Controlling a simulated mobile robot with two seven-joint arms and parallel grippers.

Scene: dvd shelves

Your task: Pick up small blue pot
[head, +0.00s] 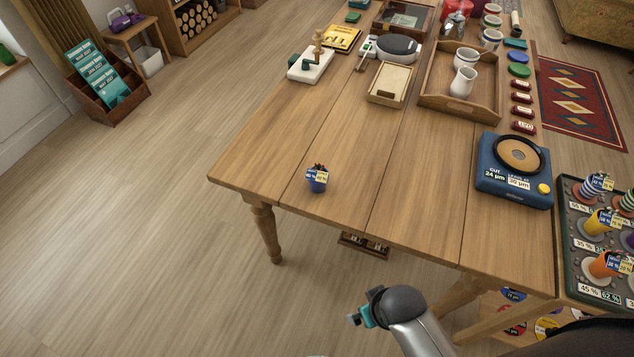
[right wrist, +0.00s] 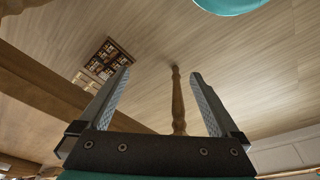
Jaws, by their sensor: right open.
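The small blue pot (head: 316,184) stands upright near the front left corner of the wooden table (head: 400,200) in the head view. It has blue and yellow labels with percent figures, and something dark shows at its top. My right gripper (head: 356,318) is low in the head view, in front of the table edge and well apart from the pot. In the right wrist view the right gripper (right wrist: 160,73) is open and empty, with a turned table leg (right wrist: 178,100) showing beyond its fingers. The pot is not in the wrist view. My left gripper is not in view.
The tabletop around the pot is clear. A blue device (head: 515,190) with a round disc sits at the right. A wooden tray (head: 432,93) with white jugs is farther back. A rack (head: 573,255) of labelled cups is at far right. A small crate (head: 364,245) shows under the table.

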